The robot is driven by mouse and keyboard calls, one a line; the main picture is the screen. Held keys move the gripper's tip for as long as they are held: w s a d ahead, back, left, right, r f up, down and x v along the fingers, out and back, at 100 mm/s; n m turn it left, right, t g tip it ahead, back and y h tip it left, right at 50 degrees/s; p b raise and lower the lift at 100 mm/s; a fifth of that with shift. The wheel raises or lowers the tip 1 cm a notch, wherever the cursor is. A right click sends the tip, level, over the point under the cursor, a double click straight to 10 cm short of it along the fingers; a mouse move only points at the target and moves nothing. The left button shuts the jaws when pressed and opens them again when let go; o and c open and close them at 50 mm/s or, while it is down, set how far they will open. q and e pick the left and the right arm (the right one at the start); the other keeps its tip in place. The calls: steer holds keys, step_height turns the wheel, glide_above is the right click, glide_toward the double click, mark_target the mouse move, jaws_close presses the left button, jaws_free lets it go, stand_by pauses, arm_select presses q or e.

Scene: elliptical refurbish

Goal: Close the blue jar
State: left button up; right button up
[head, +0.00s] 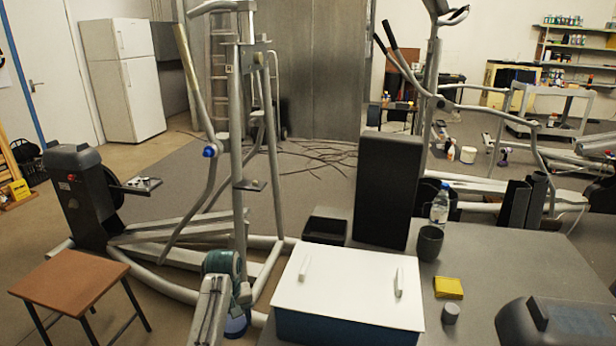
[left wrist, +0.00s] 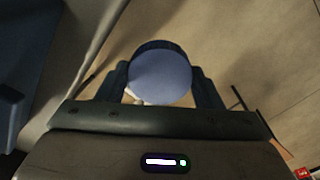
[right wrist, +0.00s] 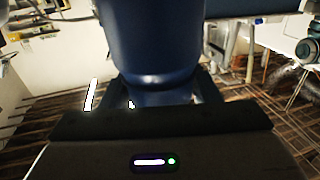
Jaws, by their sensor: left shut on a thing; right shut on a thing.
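My left gripper (left wrist: 162,84) is shut on a round, light blue lid (left wrist: 160,78) with a dark rim, its flat face toward the wrist camera. My right gripper (right wrist: 160,88) is shut on the dark blue jar (right wrist: 155,40), which fills the top middle of the right wrist view and narrows toward the fingers. The jar's mouth is not visible. In the head view, a blue rounded piece (head: 236,325) shows beside my left arm at the bottom edge; I cannot tell whether it is lid or jar. My right gripper is not clear there.
A blue box with a white top (head: 345,285) stands near the front middle. The grey table (head: 500,262) holds a dark cup (head: 430,243), a bottle (head: 440,204), a yellow block (head: 448,288) and a small grey cylinder (head: 450,313). A brown stool (head: 70,280) and elliptical frame (head: 180,230) stand left.

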steer(key=shift+r, duration=0.1)
steer(key=w+a+r+n+g+y, duration=0.3)
steer(key=w+a+n+g+y, duration=0.1)
steer(key=a+y, duration=0.4)
steer(key=w+a+r+n+g+y, duration=0.3)
steer(key=w+a+n+g+y, duration=0.2)
steer(key=a+n+y, duration=0.3)
steer(key=shift+w+a+n+g, duration=0.3)
steer(key=shift+a+g, duration=0.1)
steer(key=shift+a, duration=0.75)
arm_select(q)
steer(key=shift+f, duration=0.1)
arm_select(e)
steer(key=shift+f, duration=0.1)
